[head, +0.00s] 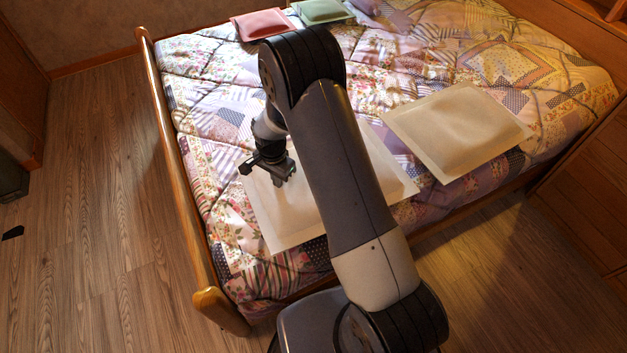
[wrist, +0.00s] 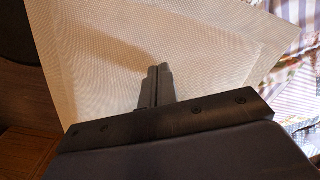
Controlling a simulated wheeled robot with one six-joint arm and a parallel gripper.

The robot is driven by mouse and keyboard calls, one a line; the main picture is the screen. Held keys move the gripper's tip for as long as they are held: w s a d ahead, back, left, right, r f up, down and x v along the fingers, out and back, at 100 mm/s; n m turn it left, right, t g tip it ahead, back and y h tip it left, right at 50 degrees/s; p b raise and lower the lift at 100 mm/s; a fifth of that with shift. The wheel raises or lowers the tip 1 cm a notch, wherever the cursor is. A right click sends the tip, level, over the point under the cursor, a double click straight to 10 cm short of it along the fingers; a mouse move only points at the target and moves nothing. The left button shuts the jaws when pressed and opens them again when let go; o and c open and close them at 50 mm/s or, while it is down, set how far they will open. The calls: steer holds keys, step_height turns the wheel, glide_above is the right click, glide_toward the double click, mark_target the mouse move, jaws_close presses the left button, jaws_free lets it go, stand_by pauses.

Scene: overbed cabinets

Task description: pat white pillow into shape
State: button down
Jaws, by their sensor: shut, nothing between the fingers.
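A pale, white-looking pillow (head: 287,222) lies flat on the near left part of the bed, partly hidden behind my arm. My gripper (head: 287,180) is over its left part, pointing down, with the fingers together and empty. In the wrist view, the pillow (wrist: 88,65) fills most of the upper picture, and my shut fingertips (wrist: 159,69) show against its surface. I cannot tell whether they touch it. A shadow lies on the cloth just left of the fingers.
A second, cream pillow (head: 458,130) lies to the right on the patchwork quilt (head: 205,110). A red pillow (head: 262,23) and a green pillow (head: 322,11) lie at the far end. A wooden bed rail (head: 180,180) runs along the left, with open floor (head: 95,200) beyond.

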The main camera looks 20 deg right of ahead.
steer(key=shift+r, duration=0.15)
step_height(320, 180, up, 7)
steer(key=p, duration=0.4)
steer(key=shift+d, duration=0.1)
stand_by(0.4)
